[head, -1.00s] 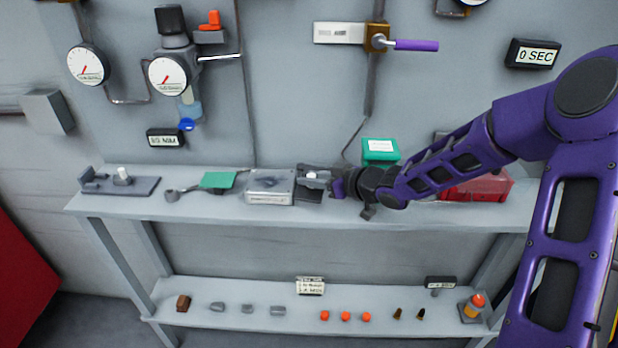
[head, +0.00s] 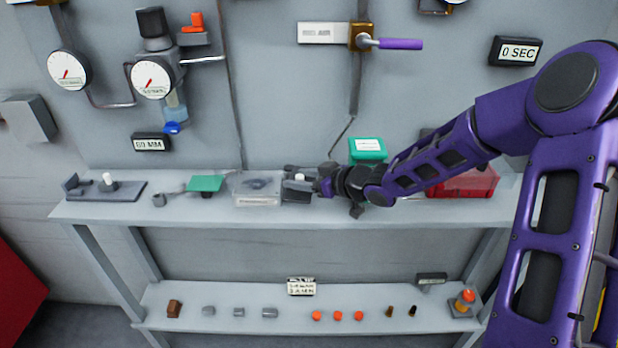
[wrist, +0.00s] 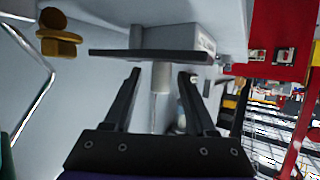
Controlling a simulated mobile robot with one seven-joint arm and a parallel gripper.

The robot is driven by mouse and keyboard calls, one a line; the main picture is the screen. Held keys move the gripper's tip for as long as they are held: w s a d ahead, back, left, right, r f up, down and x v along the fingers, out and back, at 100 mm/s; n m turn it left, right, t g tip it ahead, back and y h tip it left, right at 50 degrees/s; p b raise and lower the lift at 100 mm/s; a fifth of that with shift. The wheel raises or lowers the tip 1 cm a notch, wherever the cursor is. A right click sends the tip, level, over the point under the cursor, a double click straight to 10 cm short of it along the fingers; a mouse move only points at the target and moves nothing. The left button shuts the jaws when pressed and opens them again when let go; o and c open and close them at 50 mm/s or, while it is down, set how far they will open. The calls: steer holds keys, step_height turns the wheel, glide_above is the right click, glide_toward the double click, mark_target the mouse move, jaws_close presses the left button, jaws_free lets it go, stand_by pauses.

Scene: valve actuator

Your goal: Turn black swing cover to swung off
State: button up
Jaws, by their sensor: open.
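The black swing cover (wrist: 150,53) is a flat dark plate with a pale post (wrist: 161,78) standing out of it. In the head view the cover (head: 296,193) lies on the upper shelf at the right end of a grey box (head: 257,198). My gripper (wrist: 159,76) is open, with one finger on each side of the post. A gap shows between the post and each finger. In the head view my gripper (head: 308,182) reaches in from the right, and its fingers partly hide the cover and post.
A green flap (head: 205,184) and a grey fixture (head: 105,189) stand farther left on the shelf (head: 180,212). A green box (head: 367,149) and a red box (head: 470,184) stand behind my arm. Gauges and a purple-handled valve (head: 400,44) are on the wall.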

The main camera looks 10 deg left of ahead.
steer(key=v, duration=1.7)
steer(key=shift+r, duration=0.2)
steer(key=shift+d, duration=0.1)
